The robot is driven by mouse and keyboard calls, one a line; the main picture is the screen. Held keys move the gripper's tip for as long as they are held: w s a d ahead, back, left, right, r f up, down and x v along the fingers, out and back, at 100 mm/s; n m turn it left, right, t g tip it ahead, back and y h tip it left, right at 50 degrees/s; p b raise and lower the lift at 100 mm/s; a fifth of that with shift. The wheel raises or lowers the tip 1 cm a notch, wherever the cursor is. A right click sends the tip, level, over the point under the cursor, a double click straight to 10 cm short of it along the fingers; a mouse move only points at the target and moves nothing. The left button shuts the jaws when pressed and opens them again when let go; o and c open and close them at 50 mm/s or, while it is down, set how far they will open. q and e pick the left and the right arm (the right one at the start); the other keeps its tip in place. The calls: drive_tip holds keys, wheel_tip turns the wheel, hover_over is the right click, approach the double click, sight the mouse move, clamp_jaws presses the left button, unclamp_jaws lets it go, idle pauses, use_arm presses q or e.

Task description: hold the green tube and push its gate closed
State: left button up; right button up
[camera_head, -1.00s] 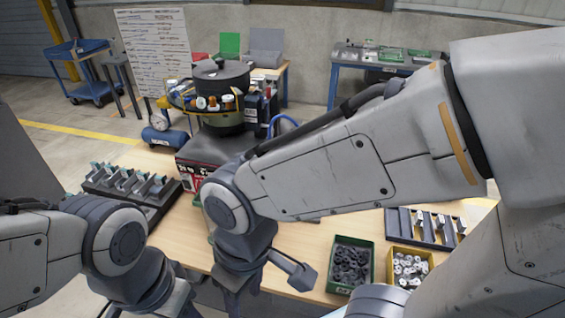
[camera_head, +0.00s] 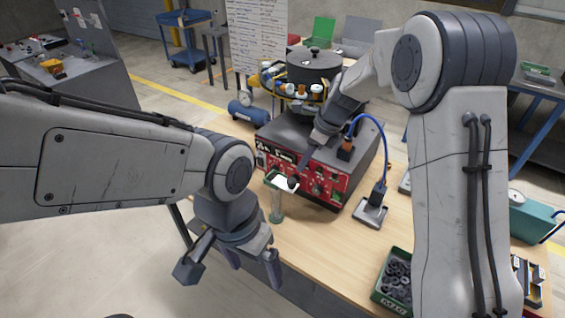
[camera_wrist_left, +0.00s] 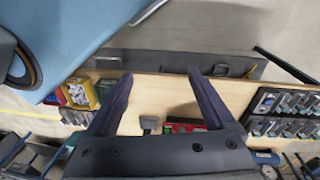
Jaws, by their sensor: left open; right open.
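The green tube (camera_head: 276,205) stands upright on the table in front of the red-panelled feeder box, with a pale gate piece (camera_head: 284,182) at its top. My right gripper (camera_head: 300,170) reaches down beside the top of the tube; its dark tip is close to the gate piece, and I cannot tell whether it touches. My left gripper (camera_head: 250,268) is open and empty, near the table's front edge, lower left of the tube. In the left wrist view its two fingers (camera_wrist_left: 160,76) are wide apart with nothing between them.
The feeder box (camera_head: 325,185) carries the bowl feeder (camera_head: 313,68) behind the tube. A metal plate with a blue cable (camera_head: 370,211) lies to the right. A green bin of dark parts (camera_head: 378,292) sits at the front right. Bare tabletop lies right of the tube.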

use_arm(q)
drive_tip(key=w+d+n, duration=0.4)
drive_tip(key=w+n, duration=0.3)
drive_tip(key=w, duration=0.3)
drive_tip(key=n+h, duration=0.3)
drive_tip(key=n, duration=1.6)
approach(274, 190)
drive_tip(key=shift+w+a+f+t, duration=0.15)
drive_tip(key=shift+w+f, duration=0.1)
drive_tip(key=shift+f, duration=0.2)
drive_tip(key=shift+w+a+f+t, duration=0.1)
drive_tip(key=shift+w+f+t, duration=0.1)
drive_tip(key=shift+f, duration=0.2)
drive_tip(key=shift+w+d+f, duration=0.1)
drive_tip(key=shift+f, duration=0.2)
drive_tip(key=x, duration=1)
drive_tip(key=shift+r, duration=0.1)
